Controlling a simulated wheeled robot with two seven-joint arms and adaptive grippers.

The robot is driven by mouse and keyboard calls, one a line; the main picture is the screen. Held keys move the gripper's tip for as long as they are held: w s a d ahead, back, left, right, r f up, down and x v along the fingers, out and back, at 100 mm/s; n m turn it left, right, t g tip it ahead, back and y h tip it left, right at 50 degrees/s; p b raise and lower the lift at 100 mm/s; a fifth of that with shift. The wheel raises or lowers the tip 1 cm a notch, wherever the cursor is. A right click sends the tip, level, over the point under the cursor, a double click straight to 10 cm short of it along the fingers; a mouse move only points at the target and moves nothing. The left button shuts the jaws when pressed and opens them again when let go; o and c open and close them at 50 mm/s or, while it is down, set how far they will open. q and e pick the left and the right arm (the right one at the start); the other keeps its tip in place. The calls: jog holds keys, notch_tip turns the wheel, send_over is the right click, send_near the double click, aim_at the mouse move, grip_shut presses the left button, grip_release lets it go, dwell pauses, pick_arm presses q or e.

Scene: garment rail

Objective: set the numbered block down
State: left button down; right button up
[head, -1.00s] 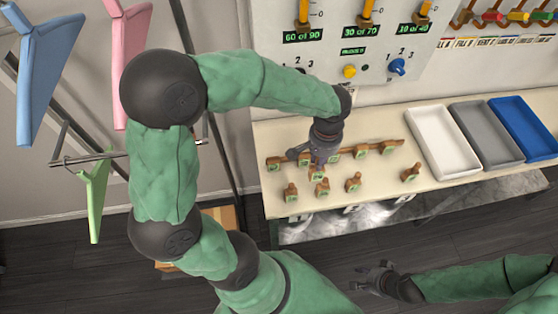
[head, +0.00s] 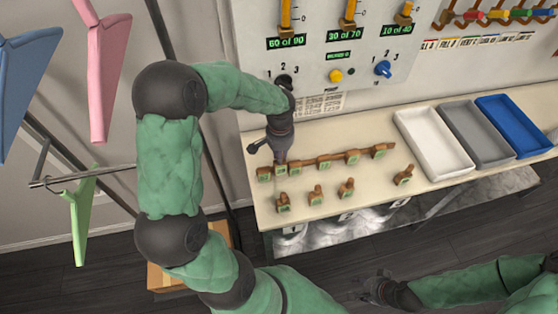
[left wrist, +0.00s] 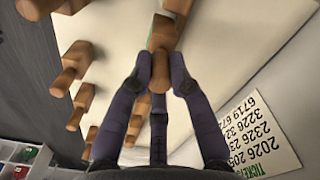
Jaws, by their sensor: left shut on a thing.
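My left gripper (head: 281,158) points down at the left part of the light bench and is shut on a wooden numbered block (head: 281,170). The left wrist view shows the fingers (left wrist: 158,85) closed around the block's wooden knob (left wrist: 160,72). The held block is in line with a row of similar blocks, close beside the leftmost one (head: 264,173). I cannot tell whether it touches the wooden strip (head: 338,158) beneath the row, nor read its number. My right gripper (head: 368,286) is low at the front, away from the bench; its fingers are dark and unclear.
Several loose blocks (head: 315,195) stand along the front of the bench (head: 375,200). White (head: 438,145), grey (head: 478,132) and blue (head: 515,125) trays lie at its right. A panel with gauges (head: 312,55) rises behind.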

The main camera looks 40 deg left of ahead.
pick_arm(q)
jog(key=shift+a+f+b, duration=0.15)
jog(key=shift+f+b, duration=0.15)
jog(key=shift+f, duration=0.65)
jog(key=shift+a+f+b, duration=0.1)
jog(key=shift+f+b, duration=0.15)
jog(key=shift+f, duration=0.65)
jog(key=shift+f, duration=0.2)
jog(key=c, duration=1.1)
grip_release()
jog(key=shift+c, duration=0.2)
jog(key=shift+r, duration=0.15)
jog(key=shift+w+r, duration=0.1)
jog(key=shift+r, duration=0.25)
notch_tip(320, 180, up, 11)
jog(key=p, duration=0.3)
jog(key=shift+r, duration=0.2)
